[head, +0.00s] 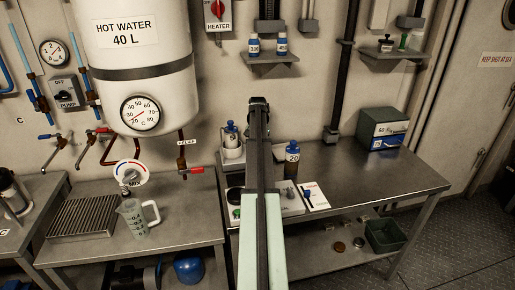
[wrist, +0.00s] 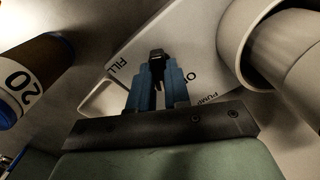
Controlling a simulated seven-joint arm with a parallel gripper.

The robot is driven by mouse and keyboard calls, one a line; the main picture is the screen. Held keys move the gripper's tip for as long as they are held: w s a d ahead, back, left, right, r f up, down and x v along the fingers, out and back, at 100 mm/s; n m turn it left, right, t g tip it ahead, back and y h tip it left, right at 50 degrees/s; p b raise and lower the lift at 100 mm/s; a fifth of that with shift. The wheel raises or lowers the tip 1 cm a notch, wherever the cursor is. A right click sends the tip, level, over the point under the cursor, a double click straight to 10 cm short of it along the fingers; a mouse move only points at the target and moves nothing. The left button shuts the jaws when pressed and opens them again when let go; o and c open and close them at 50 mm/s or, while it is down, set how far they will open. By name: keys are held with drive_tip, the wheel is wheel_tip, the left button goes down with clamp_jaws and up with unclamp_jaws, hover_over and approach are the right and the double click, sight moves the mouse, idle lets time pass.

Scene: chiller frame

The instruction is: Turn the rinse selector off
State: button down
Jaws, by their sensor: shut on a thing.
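In the wrist view, a pale panel (wrist: 190,45) carries the letters FILL, PUMP and a partly hidden word starting with O. A small black knob (wrist: 157,58) stands on it, and I take it to be the selector. My gripper (wrist: 157,75) has its two blue fingers closed around this knob. The fingers cover part of the panel, so I cannot tell which label the knob points to. No rinse label is readable. In the head view, my arm hides the knob and my fingers.
A brown bottle marked 20 (head: 292,160) stands on the bench, close beside my gripper in the wrist view (wrist: 25,85). A white cylindrical container (wrist: 270,45) is close on the other side. A card (head: 314,197) lies on the bench. The bench's right side (head: 390,175) is mostly clear.

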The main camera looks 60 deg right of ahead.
drive_tip(key=n, duration=0.5)
drive_tip(key=shift+n, duration=0.3)
idle(0.4)
drive_tip(key=c, duration=1.1)
unclamp_jaws()
wheel_tip(320, 180, up, 12)
